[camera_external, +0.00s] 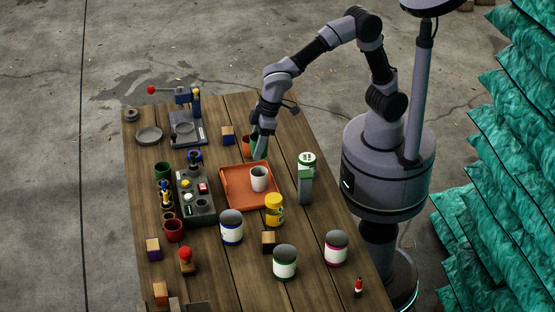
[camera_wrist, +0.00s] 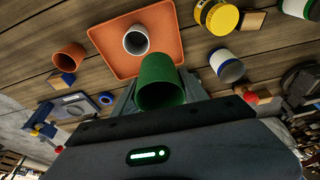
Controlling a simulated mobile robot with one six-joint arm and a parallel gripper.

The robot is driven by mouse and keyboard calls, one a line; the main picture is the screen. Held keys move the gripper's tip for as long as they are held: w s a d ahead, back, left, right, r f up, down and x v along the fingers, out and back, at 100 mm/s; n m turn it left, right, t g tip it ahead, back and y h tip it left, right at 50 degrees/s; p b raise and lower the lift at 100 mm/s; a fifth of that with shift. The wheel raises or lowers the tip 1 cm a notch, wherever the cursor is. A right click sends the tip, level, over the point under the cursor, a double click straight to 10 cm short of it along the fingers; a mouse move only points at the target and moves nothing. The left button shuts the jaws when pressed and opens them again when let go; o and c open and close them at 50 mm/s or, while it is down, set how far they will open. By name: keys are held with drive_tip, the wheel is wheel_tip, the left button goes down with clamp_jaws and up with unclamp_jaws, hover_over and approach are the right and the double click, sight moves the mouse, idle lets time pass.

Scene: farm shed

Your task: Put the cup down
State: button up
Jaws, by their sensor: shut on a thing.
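My gripper (camera_external: 261,149) is shut on a green cup (camera_wrist: 160,82), with one finger on each side of it in the wrist view. In the external view the green cup (camera_external: 254,142) is mostly hidden behind the fingers, close to the far edge of an orange tray (camera_external: 234,184). I cannot tell whether it touches the table. A white cup (camera_external: 259,179) stands upright on the tray; it also shows in the wrist view (camera_wrist: 136,40).
An orange cup (camera_wrist: 70,56) and a blue-and-wood block (camera_external: 228,135) are close to the held cup. A green-topped can (camera_external: 307,165), a yellow jar (camera_external: 274,210) and paint tins (camera_external: 285,262) stand nearby. A control box (camera_external: 196,198) is left of the tray.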

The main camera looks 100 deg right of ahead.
drive_tip(key=m+p, duration=0.1)
drive_tip(key=m, duration=0.1)
hover_over(234, 188)
drive_tip(key=f, duration=0.2)
drive_tip(key=f+b, duration=0.1)
drive_tip(key=f, duration=0.4)
drive_tip(key=f+b, duration=0.1)
drive_tip(key=f, duration=0.3)
drive_tip(key=s+f+b, duration=0.1)
drive_tip(key=f, duration=0.4)
drive_tip(key=shift+a+f+b, duration=0.1)
drive_tip(key=shift+f+b, duration=0.25)
drive_tip(key=shift+b, duration=0.05)
drive_tip(key=shift+f, duration=0.1)
drive_tip(key=o, duration=1.4)
